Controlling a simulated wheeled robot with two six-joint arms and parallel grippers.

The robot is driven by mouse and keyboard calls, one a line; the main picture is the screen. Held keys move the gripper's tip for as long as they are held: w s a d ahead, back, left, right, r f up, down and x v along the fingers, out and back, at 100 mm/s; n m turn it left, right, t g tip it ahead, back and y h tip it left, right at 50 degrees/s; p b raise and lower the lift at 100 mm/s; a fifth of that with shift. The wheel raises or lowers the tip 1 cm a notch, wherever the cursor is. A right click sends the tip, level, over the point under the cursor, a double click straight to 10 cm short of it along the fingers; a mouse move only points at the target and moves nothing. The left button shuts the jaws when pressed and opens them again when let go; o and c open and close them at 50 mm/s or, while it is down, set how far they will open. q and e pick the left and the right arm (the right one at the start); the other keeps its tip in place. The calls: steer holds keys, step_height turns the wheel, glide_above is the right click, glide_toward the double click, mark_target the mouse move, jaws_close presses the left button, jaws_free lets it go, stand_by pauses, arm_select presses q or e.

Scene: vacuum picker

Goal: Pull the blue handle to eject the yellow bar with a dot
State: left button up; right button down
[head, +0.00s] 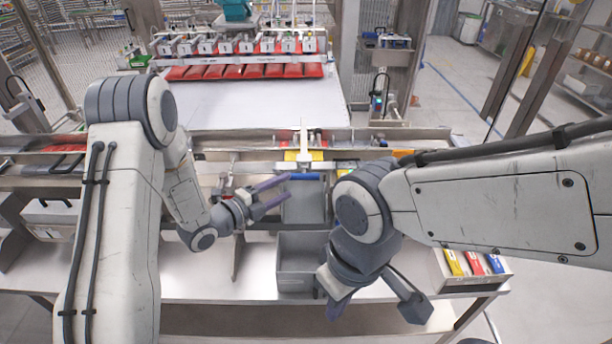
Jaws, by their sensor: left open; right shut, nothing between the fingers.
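The blue handle (305,177) is a short horizontal bar below a white upright fitting on the machine. My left gripper (285,190) is open and empty, its two purple fingers pointing right. Its upper fingertip is close to the left end of the handle; I cannot tell whether they touch. No dot can be made out on either. My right gripper (335,306) is shut and empty, low in front of the bench, right of the grey bin.
A grey bin (298,284) stands below a sloping grey plate (303,207) under the handle. A tray (470,281) with a yellow, a red and a blue pack is at the right. Red packs (244,72) hang under a picker over the white conveyor (262,107).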

mark_target(302, 178)
arm_select(q)
steer(key=p+x, duration=0.2)
steer(key=x, duration=0.5)
steer(key=shift+d+r, duration=0.1)
steer(key=shift+d, duration=0.1)
steer(key=shift+w+d+p, duration=0.3)
steer(key=shift+w+d, duration=0.05)
steer(key=shift+w, duration=0.15)
jaws_close()
steer(key=shift+f, duration=0.2)
stand_by(0.5)
